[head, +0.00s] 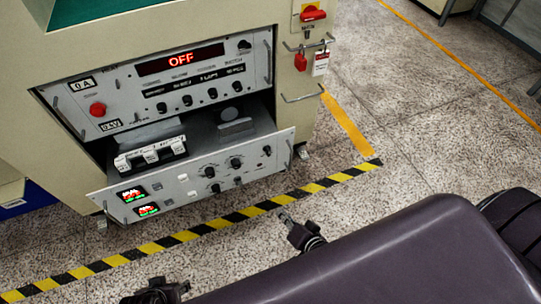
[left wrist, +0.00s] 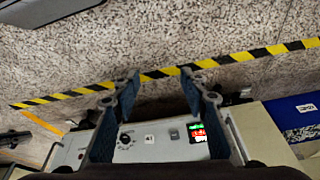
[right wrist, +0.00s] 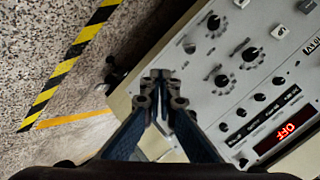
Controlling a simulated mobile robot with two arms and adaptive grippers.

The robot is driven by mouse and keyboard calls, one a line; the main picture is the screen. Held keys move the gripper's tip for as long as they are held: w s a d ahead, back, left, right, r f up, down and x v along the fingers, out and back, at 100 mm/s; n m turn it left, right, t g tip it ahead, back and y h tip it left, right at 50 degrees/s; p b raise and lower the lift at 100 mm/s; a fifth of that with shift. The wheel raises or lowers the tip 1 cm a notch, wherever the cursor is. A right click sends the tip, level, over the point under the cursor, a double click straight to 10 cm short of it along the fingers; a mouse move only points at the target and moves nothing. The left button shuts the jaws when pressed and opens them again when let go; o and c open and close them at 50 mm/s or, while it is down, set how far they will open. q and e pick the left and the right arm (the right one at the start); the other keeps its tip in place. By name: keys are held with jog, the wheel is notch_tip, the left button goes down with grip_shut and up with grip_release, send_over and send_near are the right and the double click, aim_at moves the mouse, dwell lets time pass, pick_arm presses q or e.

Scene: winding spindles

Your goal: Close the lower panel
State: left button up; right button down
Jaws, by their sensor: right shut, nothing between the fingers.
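The lower panel (head: 200,180) is a grey drawer front with knobs and small lit displays. It stands pulled out from the cabinet, and parts inside show behind its top edge. It also shows in the left wrist view (left wrist: 155,143) and the right wrist view (right wrist: 198,73). My right gripper (head: 287,218) is shut and empty, in front of the panel's right part and apart from it in the head view; its closed fingertips show in the right wrist view (right wrist: 160,76). My left gripper (head: 156,288) is low in the head view; the left wrist view shows its fingers apart and empty (left wrist: 158,80).
The upper panel (head: 130,97) with a red OFF display sits flush above the opening. Yellow-black tape (head: 235,217) marks the floor, which is clear to the right.

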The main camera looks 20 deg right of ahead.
aim_at(266, 139)
pick_arm(q)
notch_tip(266, 139, up, 10)
jog(key=r+t+b, duration=0.1)
jog(key=t+b, duration=0.1)
jog(key=b, duration=0.5)
pick_arm(e)
jog(key=w+d+r+m+t+h, duration=0.1)
jog(key=w+d+r+m+t, duration=0.15)
jog(key=r+m, duration=0.3)
jog(key=w+d+r+m+t+h, duration=0.1)
jog(key=w+r+m+t, duration=0.3)
jog(key=r, duration=0.2)
jog(key=w, duration=0.4)
jog(key=w+b, duration=0.1)
jog(key=w, duration=0.3)
jog(key=w+b, duration=0.1)
jog(key=w, duration=0.4)
jog(key=shift+r, duration=0.25)
jog(key=shift+w, duration=0.35)
pick_arm(q)
jog(key=w+d+r+t+h, duration=0.1)
jog(key=w+d+r+t, duration=0.1)
jog(key=w+r, duration=0.3)
jog(key=w+d+r+t+h, duration=0.1)
jog(key=w+d+r+t, duration=0.2)
jog(key=w, duration=0.4)
jog(key=shift+w+r+t, duration=0.3)
jog(key=shift+r+t, duration=0.55)
jog(key=shift+t, duration=0.35)
